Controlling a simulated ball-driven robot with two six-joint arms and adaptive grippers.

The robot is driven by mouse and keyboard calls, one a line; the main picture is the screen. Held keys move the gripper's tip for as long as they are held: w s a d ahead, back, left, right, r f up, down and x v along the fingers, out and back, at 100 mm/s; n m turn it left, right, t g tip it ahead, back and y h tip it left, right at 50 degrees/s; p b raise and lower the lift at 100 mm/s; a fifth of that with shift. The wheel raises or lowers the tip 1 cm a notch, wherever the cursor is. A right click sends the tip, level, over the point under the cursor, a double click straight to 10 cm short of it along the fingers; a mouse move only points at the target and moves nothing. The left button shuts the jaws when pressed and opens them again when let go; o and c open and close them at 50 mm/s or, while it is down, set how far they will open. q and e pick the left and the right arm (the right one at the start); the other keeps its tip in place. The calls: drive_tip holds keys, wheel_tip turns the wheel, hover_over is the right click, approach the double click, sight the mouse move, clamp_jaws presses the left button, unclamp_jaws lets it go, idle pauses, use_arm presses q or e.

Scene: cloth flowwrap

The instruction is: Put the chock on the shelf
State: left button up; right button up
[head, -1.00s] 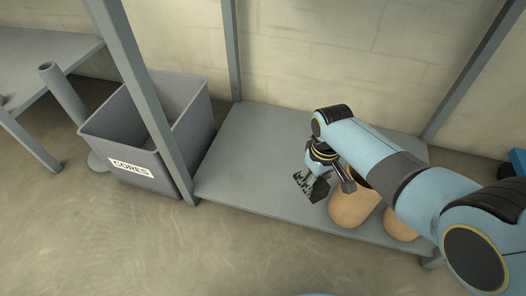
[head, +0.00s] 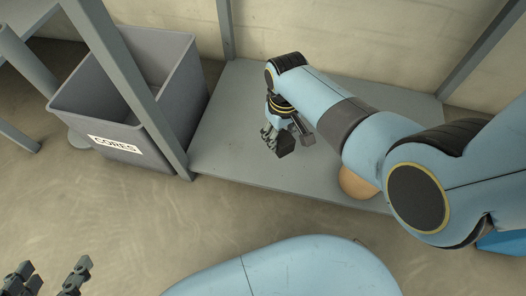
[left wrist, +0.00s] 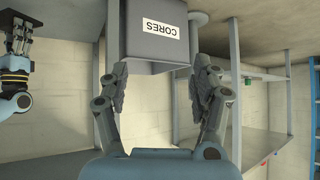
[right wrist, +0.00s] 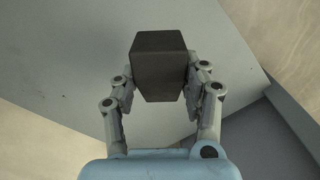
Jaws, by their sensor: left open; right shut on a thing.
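The chock is a dark, blocky wedge (right wrist: 158,62), held between the fingers of my right gripper (right wrist: 158,82) in the right wrist view. In the head view the chock (head: 285,147) shows as a dark block at my right gripper (head: 280,138). That gripper is over the grey bottom board of the shelf (head: 228,150); I cannot tell whether the chock touches the board. The board also fills much of the right wrist view (right wrist: 60,85). My left gripper (head: 48,278) is open and empty at the lower left, away from the shelf.
A grey bin labelled CORES (head: 75,110) stands left of the shelf, beside a grey post (head: 128,85). A round tan object (head: 356,184) sits on the board, partly behind my right arm. The board's left part is clear.

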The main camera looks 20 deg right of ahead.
drive_tip(key=shift+w+a+f+b, duration=0.1)
drive_tip(key=shift+a+f+b, duration=0.55)
drive_tip(key=shift+a+f, duration=0.35)
drive_tip(key=shift+w+a+f+b, duration=0.2)
drive_tip(key=shift+a+b, duration=0.15)
drive_tip(key=shift+a, duration=0.25)
drive_tip(key=shift+w+a+f+b, duration=0.15)
drive_tip(key=shift+a+b, duration=0.2)
drive_tip(key=shift+a, duration=0.25)
wheel_tip(320, 180, down, 2)
drive_tip(key=shift+s+f+b, duration=0.1)
drive_tip(key=shift+f+b, duration=0.1)
drive_tip(key=shift+b, duration=0.75)
drive_tip(key=shift+f+b, duration=0.75)
drive_tip(key=shift+f, duration=0.05)
use_arm(q)
drive_tip(key=w+d+r+m+t+h, duration=0.1)
drive_tip(key=w+r+t+h, duration=0.1)
drive_tip(key=r+t, duration=0.3)
drive_tip(key=w+d+r+m+t+h, duration=0.1)
drive_tip(key=w+r+t, duration=0.3)
drive_tip(key=r, duration=0.9)
drive_tip(key=w+d+r+m+t+h, duration=0.1)
drive_tip(key=w+r+m+t+h, duration=0.1)
drive_tip(key=r+t, duration=0.4)
wheel_tip(320, 180, up, 3)
drive_tip(key=shift+w+d+r+m+t+h, duration=0.2)
drive_tip(key=shift+w+d+m+t+h, duration=0.15)
drive_tip(key=shift+w+h, duration=0.2)
